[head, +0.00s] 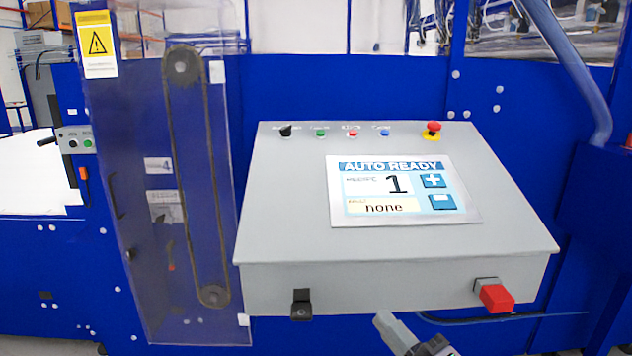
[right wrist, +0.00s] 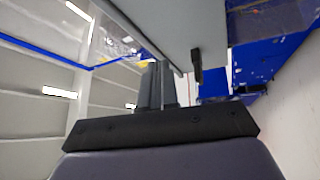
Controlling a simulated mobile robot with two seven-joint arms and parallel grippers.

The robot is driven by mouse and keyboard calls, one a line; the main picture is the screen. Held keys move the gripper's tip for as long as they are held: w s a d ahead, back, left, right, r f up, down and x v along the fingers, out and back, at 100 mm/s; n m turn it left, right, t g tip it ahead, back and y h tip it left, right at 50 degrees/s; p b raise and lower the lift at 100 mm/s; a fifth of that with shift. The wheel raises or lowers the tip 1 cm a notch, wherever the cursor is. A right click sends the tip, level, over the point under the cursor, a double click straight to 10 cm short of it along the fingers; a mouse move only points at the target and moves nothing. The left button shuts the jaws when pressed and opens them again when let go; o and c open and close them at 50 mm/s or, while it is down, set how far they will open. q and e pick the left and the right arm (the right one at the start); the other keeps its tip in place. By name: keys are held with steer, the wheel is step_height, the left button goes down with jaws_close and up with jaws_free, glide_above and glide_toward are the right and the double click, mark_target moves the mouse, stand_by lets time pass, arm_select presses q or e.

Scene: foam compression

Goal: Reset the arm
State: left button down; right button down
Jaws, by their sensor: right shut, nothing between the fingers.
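My right gripper (head: 400,334) shows at the bottom edge of the head view, below the front of the grey control box (head: 285,215). Its grey fingers are shut and empty, and it is apart from the box. In the right wrist view the closed fingers (right wrist: 160,86) point up past the underside of the box (right wrist: 185,25). My left gripper is in neither view. The box's screen (head: 400,190) reads "AUTO READY", "1" and "none".
The box top carries a black knob (head: 286,131), small buttons and a red emergency stop (head: 432,130). A red switch (head: 496,298) and a black fitting (head: 301,304) stick out from its front. A clear guard (head: 140,120) covers a chain at left. Blue machine panels stand behind.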

steer(key=s+d+f+m+g+h, duration=0.2)
steer(key=s+d+f+m+h, duration=0.1)
steer(key=s+f+m, duration=0.3)
steer(key=s+d+f+m+g+h, duration=0.2)
steer(key=s+f+m, duration=0.5)
steer(key=f, duration=0.4)
steer(key=s+d+f+m+g+h, duration=0.3)
steer(key=s+f+m, duration=0.3)
steer(key=s+f, duration=0.2)
steer(key=shift+s+d+f+m+h, duration=0.15)
steer(key=shift+d+f+m+h, duration=0.2)
steer(key=shift+f+h, duration=0.35)
steer(key=shift+r, duration=0.15)
